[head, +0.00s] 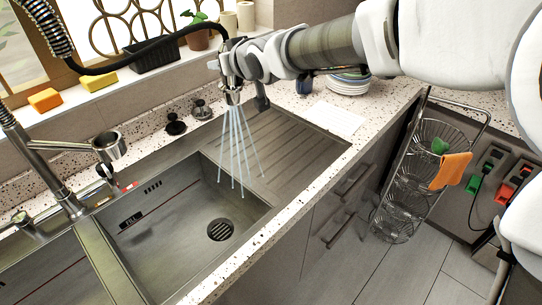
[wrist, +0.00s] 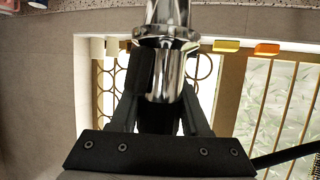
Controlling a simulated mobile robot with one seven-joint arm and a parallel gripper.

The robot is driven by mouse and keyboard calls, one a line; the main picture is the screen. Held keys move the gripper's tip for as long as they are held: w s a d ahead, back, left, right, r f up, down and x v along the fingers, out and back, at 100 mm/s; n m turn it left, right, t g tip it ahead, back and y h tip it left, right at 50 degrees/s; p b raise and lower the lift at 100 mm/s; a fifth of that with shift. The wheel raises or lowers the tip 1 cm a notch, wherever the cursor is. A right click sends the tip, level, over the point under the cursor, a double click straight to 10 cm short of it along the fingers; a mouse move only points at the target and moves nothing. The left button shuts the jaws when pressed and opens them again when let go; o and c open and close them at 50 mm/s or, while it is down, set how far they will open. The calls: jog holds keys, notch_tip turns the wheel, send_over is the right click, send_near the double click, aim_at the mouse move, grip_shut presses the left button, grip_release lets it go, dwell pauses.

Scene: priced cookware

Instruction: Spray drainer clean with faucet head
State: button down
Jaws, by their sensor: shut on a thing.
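My gripper (head: 229,66) is shut on the chrome faucet head (head: 232,96), held above the sink and pointing down. Pale water streams fan out below it, ending over the right part of the basin and the near-left edge of the drainer (head: 285,145). The drainer is a ribbed metal surface right of the basin (head: 170,225); no dirt can be made out on it. In the wrist view the faucet head (wrist: 167,75) sits between the dark fingers of my gripper (wrist: 162,112). The drainer is not seen there.
A black hose (head: 130,64) runs left from the faucet head to a coiled spring. The faucet post (head: 50,170) stands at the left. A plate stack (head: 348,83) is on the back counter. A wire rack (head: 410,180) with an orange cloth stands on the floor at the right.

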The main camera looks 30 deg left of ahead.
jog(key=s+a+b, duration=0.4)
jog(key=s+b, duration=0.6)
jog(key=s, duration=0.2)
jog(key=s+a+r+b, duration=0.1)
jog(key=s+a+b, duration=0.3)
jog(key=s+b, duration=0.6)
jog(key=shift+s+a+r+b, duration=0.2)
jog(key=shift+s+b, duration=0.2)
jog(key=shift+s, duration=1.2)
jog(key=shift+a, duration=0.1)
jog(key=shift+w+a+p, duration=0.45)
jog(key=shift+a+p, duration=0.3)
jog(key=shift+a, duration=0.4)
jog(key=shift+w+a+p, duration=0.4)
jog(key=shift+a+p, duration=0.3)
jog(key=shift+a, duration=0.45)
jog(key=shift+w+a+p, duration=0.45)
jog(key=shift+a+p, duration=0.3)
jog(key=shift+a, duration=0.4)
jog(key=shift+f+b, duration=0.25)
jog(key=shift+b, duration=0.1)
jog(key=shift+f+b, duration=1.9)
jog(key=shift+f, duration=0.05)
